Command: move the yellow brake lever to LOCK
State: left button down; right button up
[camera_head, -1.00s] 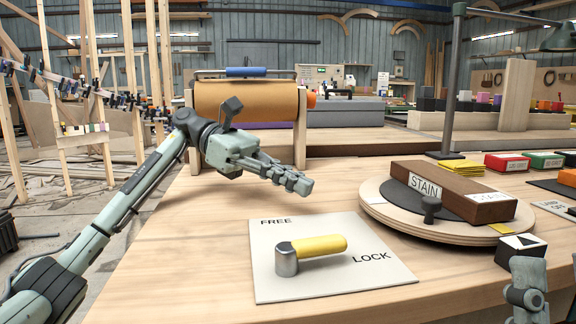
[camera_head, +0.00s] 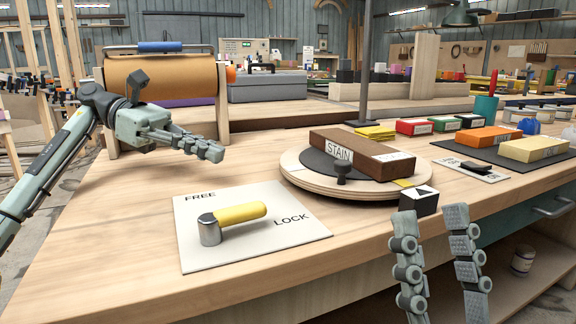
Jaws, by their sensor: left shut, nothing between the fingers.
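The yellow brake lever (camera_head: 241,213) sits on a white plate (camera_head: 282,249) marked FREE at the upper left and LOCK at the right. Its metal pivot (camera_head: 209,230) is at the left, and the yellow handle points right and slightly away, between the two words. My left gripper (camera_head: 214,152) is shut and empty, above the bench behind the plate, apart from the lever. My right gripper (camera_head: 432,222) is at the bench's front edge, right of the plate. Its two fingers stand upright and apart, with nothing between them.
A round turntable (camera_head: 300,184) carries a brown STAIN block (camera_head: 362,154) behind and right of the plate. A small black-and-white block (camera_head: 418,201) stands near my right fingers. A brown paper roll (camera_head: 160,82) stands behind my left gripper. The bench left of the plate is clear.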

aim_at(211, 224)
jog(key=k, duration=1.45)
